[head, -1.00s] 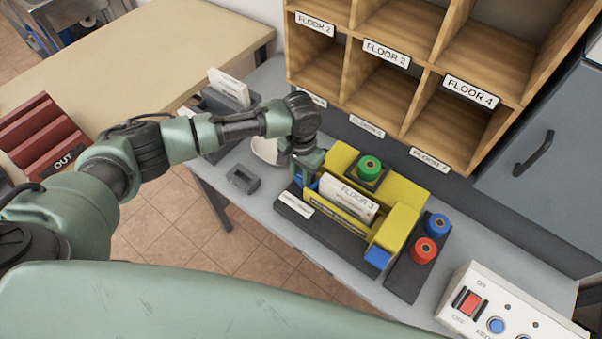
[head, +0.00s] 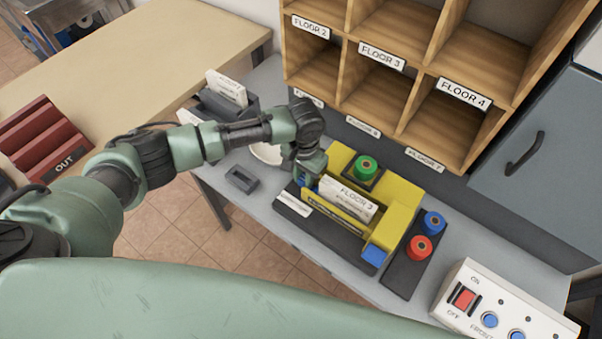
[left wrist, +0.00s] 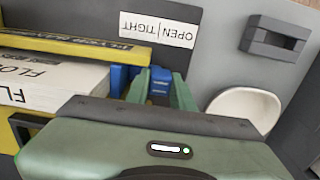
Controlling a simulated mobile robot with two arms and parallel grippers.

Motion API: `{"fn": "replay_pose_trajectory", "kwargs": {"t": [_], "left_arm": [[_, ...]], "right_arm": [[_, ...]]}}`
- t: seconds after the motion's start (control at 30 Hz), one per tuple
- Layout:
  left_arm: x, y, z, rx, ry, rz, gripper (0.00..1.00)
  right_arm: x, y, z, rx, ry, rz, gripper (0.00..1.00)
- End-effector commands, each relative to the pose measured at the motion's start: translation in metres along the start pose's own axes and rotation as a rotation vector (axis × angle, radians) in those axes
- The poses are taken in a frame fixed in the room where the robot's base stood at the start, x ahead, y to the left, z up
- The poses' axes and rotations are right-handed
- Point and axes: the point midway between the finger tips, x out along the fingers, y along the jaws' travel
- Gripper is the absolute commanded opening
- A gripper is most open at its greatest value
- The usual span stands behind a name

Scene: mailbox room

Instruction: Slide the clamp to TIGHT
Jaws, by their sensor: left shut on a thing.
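The yellow clamp fixture (head: 398,222) stands on a dark base on the grey bench. A stack of white mail marked FLOOR 3 (head: 347,196) sits in its trough; its end also shows at left in the left wrist view (left wrist: 45,88). My left gripper (head: 311,178) is at the fixture's left end, shut on the blue clamp slider (left wrist: 159,84), which shows between its fingers (left wrist: 160,92). More blue shows between the slider and the mail. An OPEN | TIGHT label (left wrist: 158,28) lies beyond the fingers; OPEN is on its right in that view. My right gripper is not in view.
Green (head: 365,168), blue (head: 433,222) and red (head: 419,248) spools stand at the fixture. A white switch box (head: 505,310) is at lower right. Wooden FLOOR pigeonholes (head: 400,90) rise behind. A white bowl (head: 268,152) and small dark block (head: 242,179) are at left.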

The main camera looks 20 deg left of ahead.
Motion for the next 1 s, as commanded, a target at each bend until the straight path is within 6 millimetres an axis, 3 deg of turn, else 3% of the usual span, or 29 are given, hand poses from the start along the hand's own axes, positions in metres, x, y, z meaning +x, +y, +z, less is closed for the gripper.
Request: {"fn": "replay_pose_trajectory", "kwargs": {"t": [0.07,0.1,0.17,0.57,1.0], "left_arm": [[-0.001,0.001,-0.002,0.0,0.004,0.002,0.0],[-0.001,0.0,-0.002,0.0,0.004,0.002,0.32],[-0.001,0.0,-0.002,0.0,0.004,0.002,0.45],[-0.007,0.0,-0.001,0.001,0.003,0.001,0.45],[-0.072,0.0,-0.002,0.001,0.004,0.002,0.45]], "right_arm": [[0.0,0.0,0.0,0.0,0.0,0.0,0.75],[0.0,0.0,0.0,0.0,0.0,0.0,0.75],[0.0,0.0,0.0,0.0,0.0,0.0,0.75],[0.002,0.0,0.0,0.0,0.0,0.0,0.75],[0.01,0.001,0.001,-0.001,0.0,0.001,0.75]]}}
